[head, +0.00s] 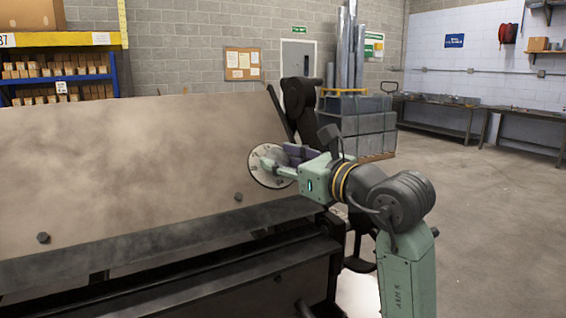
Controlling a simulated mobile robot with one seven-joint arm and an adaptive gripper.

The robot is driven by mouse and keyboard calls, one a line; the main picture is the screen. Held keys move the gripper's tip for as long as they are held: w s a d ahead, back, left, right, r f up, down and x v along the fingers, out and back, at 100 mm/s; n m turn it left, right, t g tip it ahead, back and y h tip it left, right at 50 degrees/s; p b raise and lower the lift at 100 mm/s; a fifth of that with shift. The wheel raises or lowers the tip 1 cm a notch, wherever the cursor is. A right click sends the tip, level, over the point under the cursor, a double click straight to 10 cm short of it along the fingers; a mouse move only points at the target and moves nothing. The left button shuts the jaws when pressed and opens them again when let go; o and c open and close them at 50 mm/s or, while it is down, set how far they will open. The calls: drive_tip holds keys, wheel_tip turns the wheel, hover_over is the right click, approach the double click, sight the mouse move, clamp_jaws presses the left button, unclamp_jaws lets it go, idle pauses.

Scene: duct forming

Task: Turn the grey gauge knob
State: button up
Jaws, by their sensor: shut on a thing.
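A round, pale gauge dial (256,177) with dark marks around its rim is at the right end of the large beige machine panel (140,165). My green gripper (268,164) reaches in from the right, with its fingertips in front of the middle of the dial. The fingers look close together at that spot, shut on the grey gauge knob.
Dark bolts (43,238) stick out along the panel's lower edge. A dark machine arm (300,97) rises behind my gripper. Stacked grey boxes (358,128) stand behind on a pallet. The concrete floor (490,230) at the right is clear.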

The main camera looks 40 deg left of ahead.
drive_tip(key=n+g, duration=0.2)
drive_tip(key=n+g+b, duration=0.1)
drive_tip(key=n, duration=0.1)
drive_tip(key=shift+w, duration=0.25)
drive_tip(key=n+g+h, duration=0.1)
drive_tip(key=n, duration=0.1)
drive_tip(key=n+g+h, duration=0.1)
drive_tip(key=n+g, duration=0.1)
drive_tip(key=n+g+p, duration=0.1)
drive_tip(key=n, duration=0.1)
drive_tip(key=shift+w+r+n+g+h, duration=0.15)
drive_tip(key=shift+r+n+g+h, duration=0.15)
drive_tip(key=shift+n+h, duration=0.1)
drive_tip(key=n+g+h, duration=0.1)
drive_tip(key=n+h, duration=0.1)
drive_tip(key=n, duration=0.1)
drive_tip(key=n+g+h, duration=0.1)
drive_tip(key=n+h, duration=0.1)
drive_tip(key=shift+a+r+n, duration=0.1)
drive_tip(key=shift+a+n, duration=0.1)
drive_tip(key=shift+n, duration=0.2)
drive_tip(key=shift+w+n+h, duration=0.1)
drive_tip(key=shift+n+h, duration=1.2)
drive_tip(key=shift+n, duration=0.2)
drive_tip(key=o, duration=1.1)
drive_tip(key=shift+o, duration=0.2)
drive_tip(key=shift+r, duration=0.1)
